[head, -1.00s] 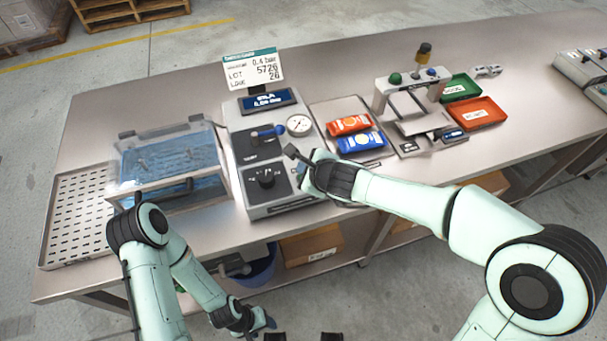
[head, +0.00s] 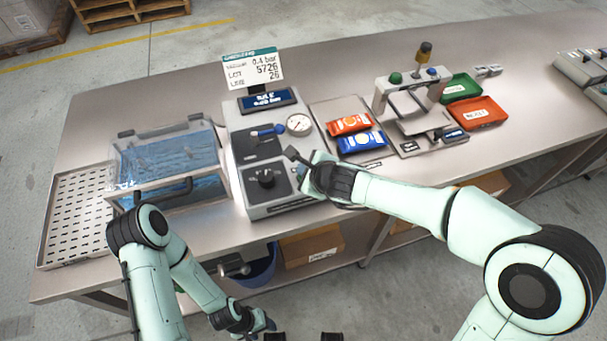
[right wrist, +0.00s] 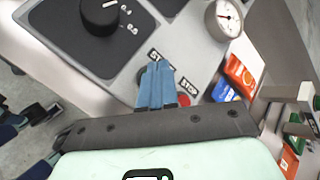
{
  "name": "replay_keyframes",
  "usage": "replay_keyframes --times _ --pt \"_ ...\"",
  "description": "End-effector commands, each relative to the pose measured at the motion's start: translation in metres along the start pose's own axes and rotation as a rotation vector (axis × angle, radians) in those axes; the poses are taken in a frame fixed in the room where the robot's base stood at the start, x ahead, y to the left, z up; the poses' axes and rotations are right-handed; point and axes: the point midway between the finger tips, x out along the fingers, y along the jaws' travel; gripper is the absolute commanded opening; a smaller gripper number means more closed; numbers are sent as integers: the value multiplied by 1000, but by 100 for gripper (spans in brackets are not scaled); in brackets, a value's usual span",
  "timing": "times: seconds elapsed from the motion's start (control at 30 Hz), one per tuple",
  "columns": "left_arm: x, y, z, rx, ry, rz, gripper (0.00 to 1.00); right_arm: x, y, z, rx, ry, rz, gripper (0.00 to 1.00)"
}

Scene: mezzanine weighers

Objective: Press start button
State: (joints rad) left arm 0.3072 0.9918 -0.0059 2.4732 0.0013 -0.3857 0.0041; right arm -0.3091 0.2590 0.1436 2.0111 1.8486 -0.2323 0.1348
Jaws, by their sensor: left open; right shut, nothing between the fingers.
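The grey machine's control panel (head: 284,190) holds a black knob (head: 266,178), which also shows in the right wrist view (right wrist: 99,14). My right gripper (head: 303,171) is over the panel's right front corner. In the right wrist view its blue fingers (right wrist: 157,84) are shut and empty, beside the START label (right wrist: 159,54) and the STOP label (right wrist: 188,85). A red button (right wrist: 183,100) is partly visible beside the fingers. The start button itself is not visible; the fingers cover the area by its label. I cannot tell whether they touch it. My left gripper (head: 266,322) is open, low in front of the bench.
A clear-lidded chamber (head: 165,150) stands left of the panel, beside a perforated tray (head: 75,215). A round gauge (head: 299,124), orange packet (head: 349,124) and blue packet (head: 360,141) lie near my right gripper. Green (head: 460,88) and red (head: 476,112) trays sit farther right.

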Motion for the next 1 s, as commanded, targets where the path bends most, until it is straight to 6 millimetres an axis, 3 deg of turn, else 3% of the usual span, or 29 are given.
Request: replay_keyframes --times 1.0 --pt "6 -3 2 -1 -3 -1 57 6 5 -5 0 1 1 0"
